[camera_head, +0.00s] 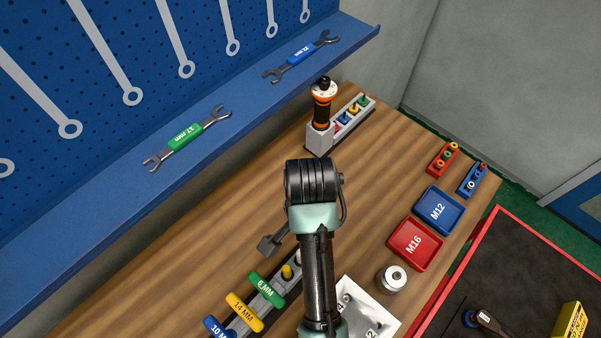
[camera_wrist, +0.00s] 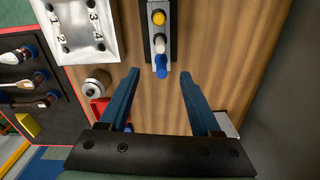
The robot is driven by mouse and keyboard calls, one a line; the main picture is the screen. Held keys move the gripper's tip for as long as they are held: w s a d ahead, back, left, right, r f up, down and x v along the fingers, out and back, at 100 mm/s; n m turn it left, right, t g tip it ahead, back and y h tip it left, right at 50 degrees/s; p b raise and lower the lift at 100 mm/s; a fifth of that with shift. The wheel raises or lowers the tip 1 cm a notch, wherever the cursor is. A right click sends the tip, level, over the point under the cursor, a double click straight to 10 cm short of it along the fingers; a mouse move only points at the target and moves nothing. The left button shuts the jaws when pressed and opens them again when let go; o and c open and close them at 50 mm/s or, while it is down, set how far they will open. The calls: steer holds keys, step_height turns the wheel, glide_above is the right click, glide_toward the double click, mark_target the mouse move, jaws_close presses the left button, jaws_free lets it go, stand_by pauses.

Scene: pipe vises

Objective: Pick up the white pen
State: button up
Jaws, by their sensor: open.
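The white pen (camera_wrist: 160,44) stands in a narrow grey holder (camera_wrist: 148,52) at the top middle of the wrist view, seen nearly end-on. It sits between a yellow pen (camera_wrist: 158,18) and a blue one (camera_wrist: 161,66). In the head view the white pen (camera_head: 298,257) shows only in part beside my arm, next to the yellow pen (camera_head: 288,271). My gripper (camera_wrist: 159,76) is open, with two blue fingers spread wide and nothing between them. In the wrist picture the fingertips lie just below the pen row. My arm hides much of this area in the head view.
Hex keys with green (camera_head: 267,289), yellow (camera_head: 244,312) and blue handles stand along the same holder. A numbered metal plate (camera_wrist: 80,30) and a round metal part (camera_head: 391,279) are close by. Red (camera_head: 415,244) and blue (camera_head: 438,210) trays lie right. A blue shelf (camera_head: 230,130) overhangs the left.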

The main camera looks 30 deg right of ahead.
steer(key=f, duration=0.4)
steer(key=s+f, duration=0.1)
steer(key=f, duration=0.1)
steer(key=shift+a+f, duration=0.2)
steer(key=shift+f, duration=0.2)
steer(key=shift+w+a+f+p, duration=0.15)
steer(key=shift+f+p, duration=0.15)
steer(key=shift+f, duration=0.7)
steer(key=shift+w+a+f+p, duration=0.15)
steer(key=shift+f+p, duration=0.1)
steer(key=shift+f, duration=0.8)
steer(key=shift+w+a+f+p, duration=0.15)
steer(key=shift+f+p, duration=0.15)
steer(key=shift+f, duration=0.7)
steer(key=c, duration=0.9)
steer(key=shift+s, duration=0.15)
jaws_close()
